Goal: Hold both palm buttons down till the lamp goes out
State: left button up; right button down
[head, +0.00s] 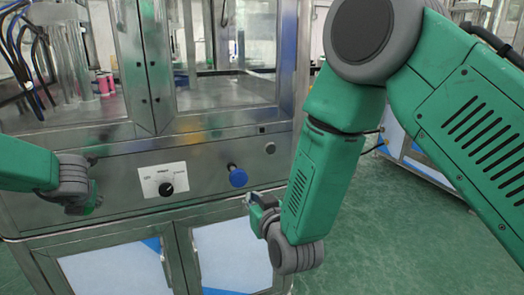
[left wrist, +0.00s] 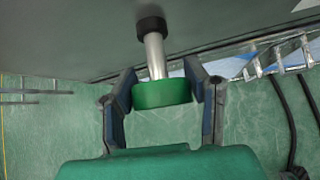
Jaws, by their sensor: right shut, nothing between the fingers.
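A blue palm button (head: 237,176) stands out from the steel front of the machine. My right gripper (head: 250,201) is shut and empty, just below and right of the blue button, apart from it in the picture. A green palm button (left wrist: 162,95) on a bright stem shows in the left wrist view. My left gripper (left wrist: 164,88) has one finger on each side of its head; whether they touch it is unclear. In the head view, the left wrist hides most of that button, and the left fingers are not clear. I cannot make out a lit lamp.
A white plate with a black knob (head: 167,189) sits between the two buttons. A small grey round fitting (head: 269,148) is above right of the blue button. Glazed doors (head: 225,92) are above the panel, and cabinet doors (head: 232,262) below. Green floor (head: 400,240) is clear at right.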

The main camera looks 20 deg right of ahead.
pick_arm(q)
jog(key=o, duration=0.4)
jog(key=shift+r, duration=0.1)
jog(key=v, duration=1.1)
jog(key=shift+s+d+r, duration=0.15)
jog(key=shift+s+r, duration=0.05)
